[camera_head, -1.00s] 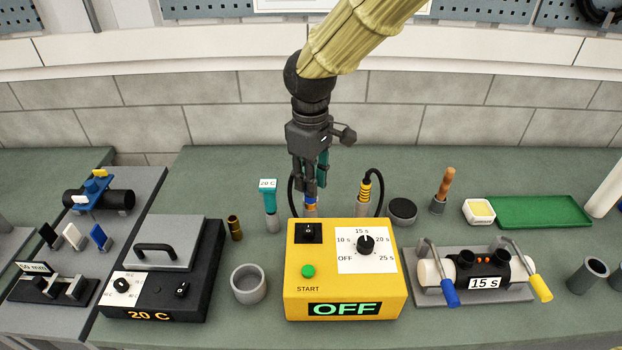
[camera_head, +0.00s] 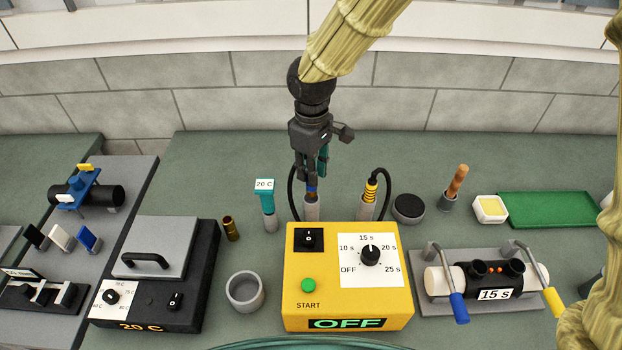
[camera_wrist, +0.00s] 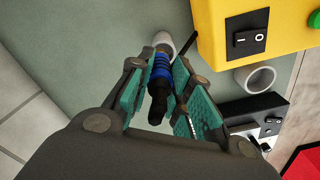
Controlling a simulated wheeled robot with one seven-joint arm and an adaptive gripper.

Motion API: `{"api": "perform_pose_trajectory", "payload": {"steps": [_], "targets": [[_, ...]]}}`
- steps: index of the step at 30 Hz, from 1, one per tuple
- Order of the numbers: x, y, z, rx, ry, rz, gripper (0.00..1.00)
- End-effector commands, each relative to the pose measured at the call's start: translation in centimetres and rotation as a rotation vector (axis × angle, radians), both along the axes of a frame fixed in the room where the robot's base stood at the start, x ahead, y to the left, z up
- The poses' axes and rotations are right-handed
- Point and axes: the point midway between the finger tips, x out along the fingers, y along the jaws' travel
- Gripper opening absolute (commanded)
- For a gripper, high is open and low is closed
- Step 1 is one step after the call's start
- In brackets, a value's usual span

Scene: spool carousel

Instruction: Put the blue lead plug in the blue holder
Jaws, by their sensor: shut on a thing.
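The blue lead plug (camera_wrist: 161,68), with ridged blue rings and a dark end, is between the teal-lined fingers of my gripper (camera_wrist: 160,100), which is shut on it. In the head view my gripper (camera_head: 312,178) is behind the yellow control box, pointing down. The plug's blue part (camera_head: 311,190) shows just above a grey cylindrical holder (camera_head: 311,209). In the wrist view the plug's far end meets the top of this grey holder (camera_wrist: 163,40); I cannot tell how deep it sits. No blue marking shows on the holder.
The yellow control box (camera_head: 298,292) stands close in front, reading OFF. A yellow-ringed plug (camera_head: 370,190) stands in a holder to the right, its black cable arching behind. A teal-topped 20 C probe (camera_head: 265,196) is to the left. A grey cup (camera_head: 245,291) stands front left.

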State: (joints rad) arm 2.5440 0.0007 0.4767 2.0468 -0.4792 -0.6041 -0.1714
Motion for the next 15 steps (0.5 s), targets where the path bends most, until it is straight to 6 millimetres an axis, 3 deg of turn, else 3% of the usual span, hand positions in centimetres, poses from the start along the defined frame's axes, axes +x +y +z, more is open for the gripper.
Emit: {"api": "perform_pose_trajectory", "payload": {"steps": [11, 15], "targets": [[-0.1, 0.2, -3.7, -0.001, 0.002, 0.003, 0.00], [-0.1, 0.2, -4.1, -0.001, -0.001, 0.003, 0.00]]}}
